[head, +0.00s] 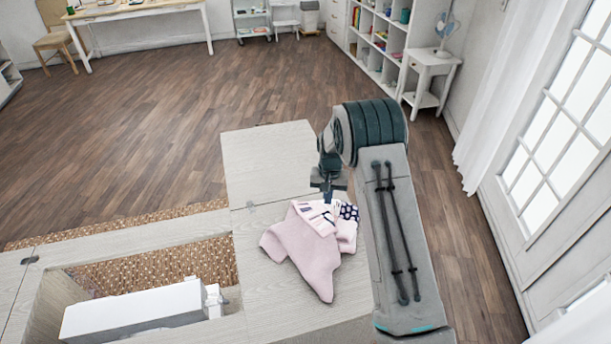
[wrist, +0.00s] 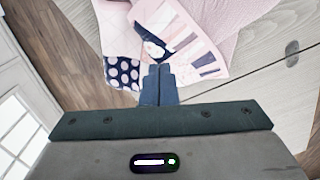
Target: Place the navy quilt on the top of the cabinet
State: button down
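The quilt (head: 305,252) is mostly pale pink, with a patchwork part of navy dots, stripes and white. It lies bunched over the pale wood cabinet top (head: 266,162), beside the open well. In the wrist view the quilt (wrist: 235,14) spreads out beyond my fingers, its dotted and striped patches closest. My gripper (head: 328,196) points down at the quilt's back edge. In the wrist view my gripper (wrist: 158,70) has its fingers together, with patchwork cloth gathered at the tips; it looks shut on the quilt. The exact pinch is hidden. I cannot tell how much cloth rests on the top.
A white sewing machine (head: 140,308) lies in the cabinet's open well at the left. The cabinet panel behind the quilt is bare. A white side table (head: 430,70) with a fan (head: 445,30) stands far right. The wood floor between is clear.

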jog(key=s+d+r+t+b, duration=0.1)
jog(key=s+d+r, duration=0.1)
jog(key=s+r, duration=0.6)
jog(key=s+d+r+t+b, duration=0.1)
jog(key=s+d+r+b, duration=0.3)
jog(key=r, duration=0.8)
jog(key=s+d+r+t, duration=0.1)
jog(key=s+r, duration=0.1)
jog(key=s, duration=1)
jog(key=s+d+r+n, duration=0.1)
jog(key=s+r, duration=0.1)
jog(key=s, duration=0.9)
jog(key=shift+s+n+t, duration=0.3)
jog(key=shift+s+t, duration=0.05)
jog(key=shift+t, duration=0.05)
